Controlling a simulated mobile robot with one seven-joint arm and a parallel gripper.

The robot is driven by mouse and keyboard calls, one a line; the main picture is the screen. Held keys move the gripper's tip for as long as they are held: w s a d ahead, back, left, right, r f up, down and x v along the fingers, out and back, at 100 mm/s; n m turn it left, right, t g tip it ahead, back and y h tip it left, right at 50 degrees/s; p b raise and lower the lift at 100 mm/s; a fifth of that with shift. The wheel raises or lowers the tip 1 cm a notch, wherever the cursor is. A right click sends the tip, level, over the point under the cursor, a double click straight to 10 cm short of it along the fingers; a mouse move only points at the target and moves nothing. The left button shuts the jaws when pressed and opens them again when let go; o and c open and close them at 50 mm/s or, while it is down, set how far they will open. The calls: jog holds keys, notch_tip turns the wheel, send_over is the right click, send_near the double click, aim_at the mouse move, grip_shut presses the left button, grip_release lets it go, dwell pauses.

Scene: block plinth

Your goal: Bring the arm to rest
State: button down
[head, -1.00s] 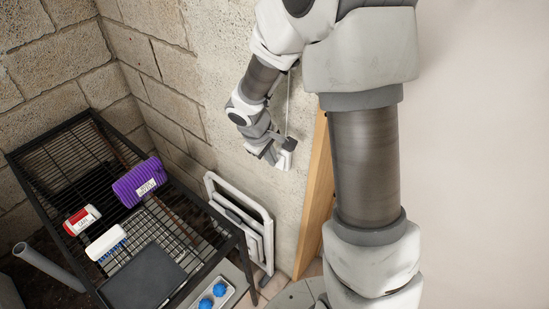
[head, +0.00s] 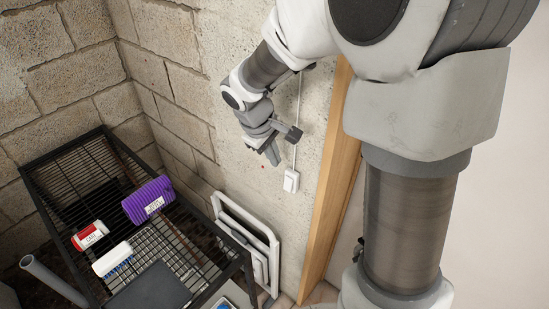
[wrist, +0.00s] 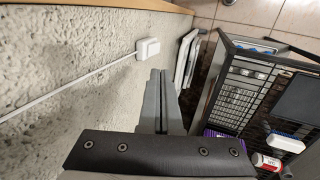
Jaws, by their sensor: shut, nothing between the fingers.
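My gripper (head: 272,154) hangs at the end of my bent arm in front of the block wall, to the right of the wire rack and above it. Its fingers are together and hold nothing. In the wrist view the closed fingers (wrist: 160,105) point towards the wall and floor, clear of the rack.
A black wire rack (head: 88,159) carries a purple ribbed block (head: 148,200), a red and white item (head: 90,235), a white brush (head: 113,259) and a dark tray (head: 150,290). White frames (head: 262,235) lean on the wall. A white switch box (head: 291,181) with a cable is close to my gripper.

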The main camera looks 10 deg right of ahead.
jog(key=s+r+m+t+y, duration=0.1)
jog(key=s+r+m, duration=0.2)
jog(key=s+r, duration=0.3)
jog(key=s+r+m+t+y, duration=0.2)
jog(key=s+r+m, duration=0.2)
jog(key=s, duration=1)
jog(key=shift+s+d+r, duration=0.15)
jog(key=shift+d+r, duration=0.25)
jog(key=shift+r, duration=0.95)
